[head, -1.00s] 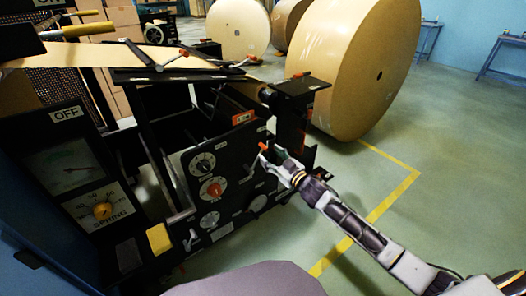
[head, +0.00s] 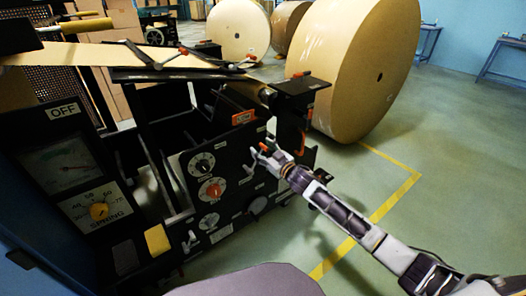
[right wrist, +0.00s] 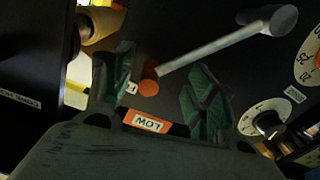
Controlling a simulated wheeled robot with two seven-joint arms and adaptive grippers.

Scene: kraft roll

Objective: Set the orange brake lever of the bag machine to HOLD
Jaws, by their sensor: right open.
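The bag machine's brake lever shows in the right wrist view as a grey rod (right wrist: 215,52) with an orange tip (right wrist: 149,87). Its round pivot is at the upper right of that view. An orange label (right wrist: 149,122), upside down there and seeming to read LOW, lies close to the tip. My right gripper (right wrist: 160,82) is open, with one green-padded finger on each side of the orange tip; contact cannot be told. In the head view my right gripper (head: 264,155) is at the machine's dark front panel and partly hides the lever. My left gripper is not in view.
Dials (head: 202,164) sit left of my right gripper on the panel. An orange label (head: 243,117) is above it. A large kraft roll (head: 352,70) stands behind. A spring gauge box (head: 66,165) is at the left. The green floor at the right is clear.

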